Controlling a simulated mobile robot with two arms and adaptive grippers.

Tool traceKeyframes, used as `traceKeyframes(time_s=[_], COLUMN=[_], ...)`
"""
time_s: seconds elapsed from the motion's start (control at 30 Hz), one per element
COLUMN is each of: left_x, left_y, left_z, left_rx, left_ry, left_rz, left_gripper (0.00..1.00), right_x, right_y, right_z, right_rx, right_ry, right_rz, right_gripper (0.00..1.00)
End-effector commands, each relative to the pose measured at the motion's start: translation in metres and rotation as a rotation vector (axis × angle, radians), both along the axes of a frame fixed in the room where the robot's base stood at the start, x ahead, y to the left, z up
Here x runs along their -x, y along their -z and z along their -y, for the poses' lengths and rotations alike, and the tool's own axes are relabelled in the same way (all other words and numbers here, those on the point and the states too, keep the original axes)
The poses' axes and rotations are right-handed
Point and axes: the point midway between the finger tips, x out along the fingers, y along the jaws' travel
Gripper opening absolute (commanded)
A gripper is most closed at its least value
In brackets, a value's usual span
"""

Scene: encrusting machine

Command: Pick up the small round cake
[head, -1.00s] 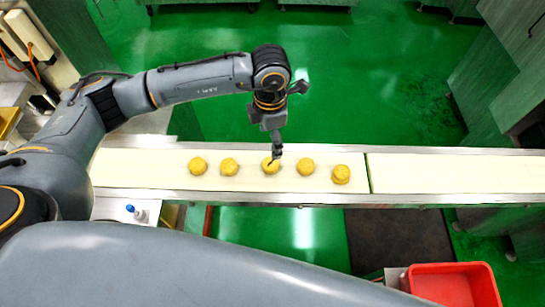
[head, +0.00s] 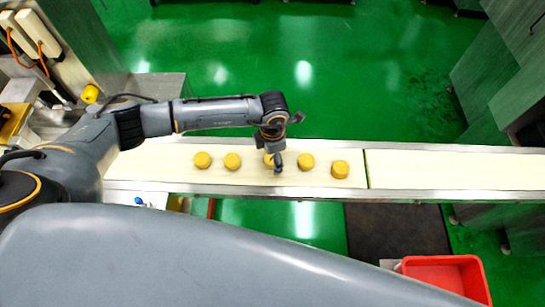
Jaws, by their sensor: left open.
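Several small round yellow-brown cakes sit in a row on the pale conveyor belt (head: 250,181). From left to right they are a first cake (head: 202,160), a second (head: 232,161), a third (head: 267,158), a fourth (head: 306,161) and a rightmost one (head: 340,169), which looks taller. My left gripper (head: 278,167) points down over the belt at the third cake and hides part of it. It is open. I cannot tell whether its fingers touch the cake. My right gripper is out of view.
A metal rail (head: 450,195) edges the belt, and a dark seam crosses it right of the cakes. The belt's right part is empty. A red bin (head: 447,262) stands at the lower right. Machine parts with a yellow knob (head: 90,94) are at the left.

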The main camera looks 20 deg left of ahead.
Motion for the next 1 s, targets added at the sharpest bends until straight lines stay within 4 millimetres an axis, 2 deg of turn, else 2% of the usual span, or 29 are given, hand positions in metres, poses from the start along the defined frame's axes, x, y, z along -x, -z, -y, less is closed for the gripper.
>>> traceKeyframes(time_s=[0.07, 0.37, 0.77, 0.87, 0.97, 1.0], left_x=[0.000, 0.000, -0.001, -0.001, -0.002, 0.006], left_y=[0.000, 0.000, -0.005, -0.013, -0.029, -0.039], left_z=[0.000, 0.000, 0.001, 0.001, 0.000, 0.005], left_rx=[0.000, 0.000, 0.002, 0.002, 0.003, 0.005], left_ry=[0.000, 0.000, 0.001, 0.003, 0.003, 0.007], left_rz=[0.000, 0.000, 0.003, 0.004, 0.008, 0.004], left_gripper=[0.73, 0.15, 0.14, 0.14, 0.14, 0.14], right_x=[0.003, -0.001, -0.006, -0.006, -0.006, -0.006], right_y=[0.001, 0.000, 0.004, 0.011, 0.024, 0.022], right_z=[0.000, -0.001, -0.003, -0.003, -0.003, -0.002], right_rx=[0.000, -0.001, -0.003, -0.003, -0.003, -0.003], right_ry=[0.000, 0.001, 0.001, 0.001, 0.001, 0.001], right_rz=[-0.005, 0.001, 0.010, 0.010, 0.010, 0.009], right_gripper=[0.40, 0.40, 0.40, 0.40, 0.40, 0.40])
